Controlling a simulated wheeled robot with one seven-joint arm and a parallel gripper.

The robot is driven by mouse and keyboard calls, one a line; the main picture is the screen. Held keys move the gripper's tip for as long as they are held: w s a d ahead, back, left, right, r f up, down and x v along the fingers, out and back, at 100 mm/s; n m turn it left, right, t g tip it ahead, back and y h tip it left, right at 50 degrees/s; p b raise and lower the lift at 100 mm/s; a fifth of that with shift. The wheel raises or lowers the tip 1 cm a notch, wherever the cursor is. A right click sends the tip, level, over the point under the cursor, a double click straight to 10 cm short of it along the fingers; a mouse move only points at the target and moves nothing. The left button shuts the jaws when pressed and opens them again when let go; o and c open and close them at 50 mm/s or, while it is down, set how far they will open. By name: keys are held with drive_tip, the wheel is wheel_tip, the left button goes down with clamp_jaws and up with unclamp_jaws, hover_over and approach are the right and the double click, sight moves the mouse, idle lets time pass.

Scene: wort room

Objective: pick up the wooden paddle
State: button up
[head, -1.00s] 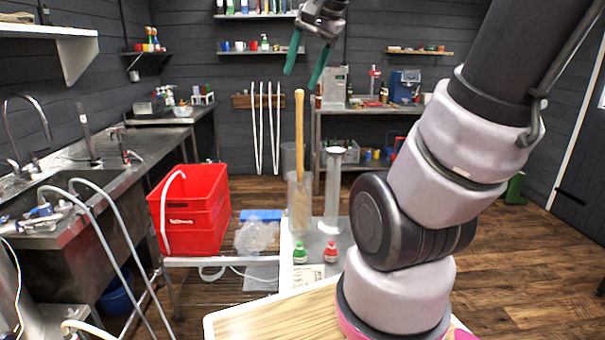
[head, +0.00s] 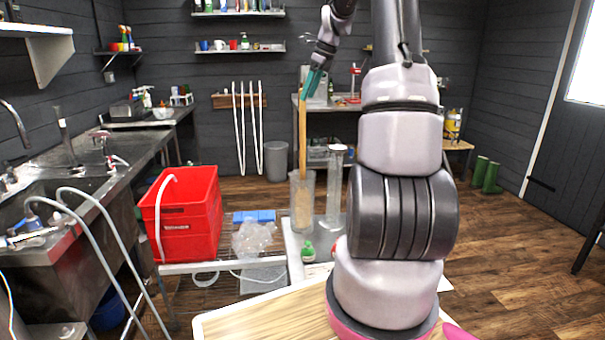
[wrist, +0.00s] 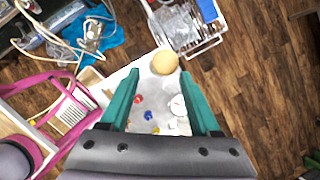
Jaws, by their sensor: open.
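The wooden paddle (head: 302,140) stands upright in a clear cylinder (head: 293,215), its long handle rising well above the rim and its broad lower part inside. My gripper (head: 308,92) is at the top of the handle, with green fingers pointing down, and partly overlaps the handle's end in the head view. In the wrist view, the paddle's round end (wrist: 165,63) shows at the fingertips of my open gripper (wrist: 159,74), about between them and slightly beyond. I cannot tell whether a finger touches it. Nothing is held.
A second, empty clear cylinder (head: 335,185) stands close on the right. A green-capped bottle (head: 308,252) stands in front on the grey tray top. A red crate (head: 190,215) is at left, and a wooden board (head: 265,318) lies in the foreground.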

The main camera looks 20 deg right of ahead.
drive_tip(key=x, duration=0.8)
drive_tip(key=shift+w, duration=0.35)
drive_tip(key=shift+r, duration=0.15)
clamp_jaws()
